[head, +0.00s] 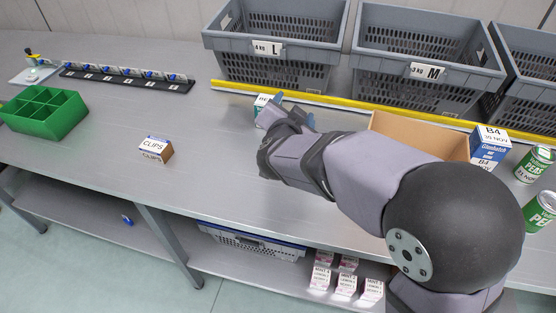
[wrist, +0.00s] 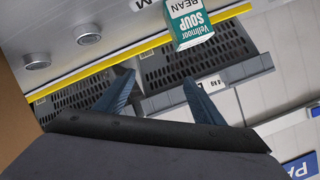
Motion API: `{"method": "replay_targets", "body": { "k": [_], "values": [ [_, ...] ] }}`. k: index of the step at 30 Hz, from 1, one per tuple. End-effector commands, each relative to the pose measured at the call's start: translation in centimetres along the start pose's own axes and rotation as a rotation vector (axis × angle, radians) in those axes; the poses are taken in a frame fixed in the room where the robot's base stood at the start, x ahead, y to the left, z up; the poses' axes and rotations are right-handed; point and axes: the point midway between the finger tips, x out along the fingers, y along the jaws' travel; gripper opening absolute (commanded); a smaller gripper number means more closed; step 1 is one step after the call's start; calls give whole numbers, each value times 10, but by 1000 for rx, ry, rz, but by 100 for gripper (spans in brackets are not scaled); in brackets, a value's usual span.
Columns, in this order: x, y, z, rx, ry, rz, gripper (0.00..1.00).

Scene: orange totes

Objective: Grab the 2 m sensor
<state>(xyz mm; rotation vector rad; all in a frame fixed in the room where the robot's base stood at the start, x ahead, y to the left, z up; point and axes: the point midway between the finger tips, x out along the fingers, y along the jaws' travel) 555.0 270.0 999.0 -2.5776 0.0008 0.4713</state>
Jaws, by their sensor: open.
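No thing in either view can be read as the 2 m sensor. A black rail (head: 128,82) at the back left holds a row of several small blue-and-grey pieces with white labels too small to read. A small blue piece (head: 127,220) lies on the lower shelf at left. My gripper (head: 292,108) is over the middle of the bench, far right of the rail. In the wrist view my gripper (wrist: 156,80) is open with nothing between its fingers. A green-and-white bean soup carton (wrist: 188,22) is beyond the fingertips; it is partly hidden in the head view (head: 262,101).
Grey crates L (head: 268,72) and M (head: 425,88) stand behind a yellow strip (head: 330,104). A green divided tray (head: 45,125) and clips box (head: 156,149) are at left. A cardboard box (head: 420,131), blue-and-white carton (head: 488,148) and cans (head: 534,163) are right. The bench is clear between clips box and rail.

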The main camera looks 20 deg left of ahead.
Motion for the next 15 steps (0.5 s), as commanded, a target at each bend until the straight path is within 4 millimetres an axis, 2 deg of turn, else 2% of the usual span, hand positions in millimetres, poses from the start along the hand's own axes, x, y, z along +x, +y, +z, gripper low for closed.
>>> {"method": "replay_targets", "body": {
  "k": [3,6,10,15],
  "values": [
    [-12,6,40,-213,-33,15,62],
    [-21,14,66,-360,-47,14,62],
    [-29,22,88,-492,-56,8,62],
    [-33,26,98,-553,-58,2,62]
  ]
}}
